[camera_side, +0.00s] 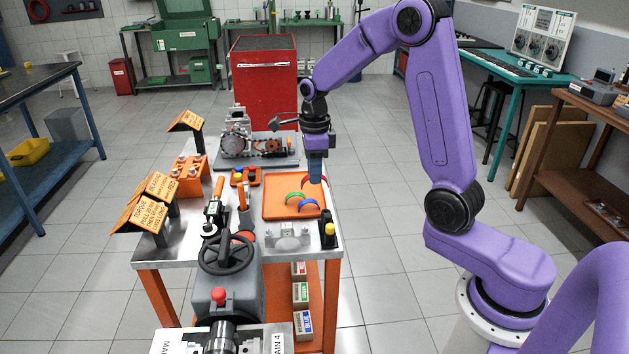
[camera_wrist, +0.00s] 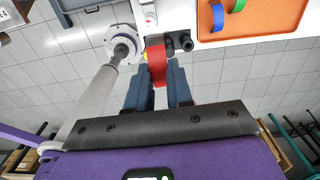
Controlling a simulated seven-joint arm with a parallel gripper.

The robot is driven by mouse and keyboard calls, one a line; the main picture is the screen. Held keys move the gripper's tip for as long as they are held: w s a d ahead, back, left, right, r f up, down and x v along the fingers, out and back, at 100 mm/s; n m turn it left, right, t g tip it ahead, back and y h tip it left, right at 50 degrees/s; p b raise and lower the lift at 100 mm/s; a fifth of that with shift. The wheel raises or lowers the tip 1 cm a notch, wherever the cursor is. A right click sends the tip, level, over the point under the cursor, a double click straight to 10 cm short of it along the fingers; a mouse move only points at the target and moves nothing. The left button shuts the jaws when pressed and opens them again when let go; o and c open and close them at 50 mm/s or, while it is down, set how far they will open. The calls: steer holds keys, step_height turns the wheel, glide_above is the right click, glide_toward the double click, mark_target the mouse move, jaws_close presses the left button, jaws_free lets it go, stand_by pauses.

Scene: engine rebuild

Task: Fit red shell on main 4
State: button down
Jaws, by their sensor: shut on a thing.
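The red shell (camera_wrist: 157,62) is a curved red strip. In the wrist view it sits between the two blue fingers of my gripper (camera_wrist: 160,80), which is shut on it. In the side view my gripper (camera_side: 315,178) points down over the right side of the orange tray (camera_side: 275,208). A white label ending in "AIN 4" (camera_side: 278,344) shows at the bottom edge of the side view, on the near metal block; the main 4 seat itself is not clear. My gripper is well apart from that label.
A green shell (camera_side: 296,195) and a blue shell (camera_side: 308,203) lie in the tray. A dark handwheel (camera_side: 227,254) and a red knob (camera_side: 219,295) stand near the label. A black block with a yellow top (camera_side: 329,230) is at the bench's right edge.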

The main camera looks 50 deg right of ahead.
step_height(320, 180, up, 2)
steer(key=shift+w+r, duration=0.1)
steer(key=a+n, duration=0.9)
steer(key=a, duration=0.1)
steer(key=n, duration=2.7)
glide_above(218, 343)
steer(key=shift+f, duration=5.55)
steer(key=shift+f, duration=1.45)
steer(key=shift+r, duration=0.25)
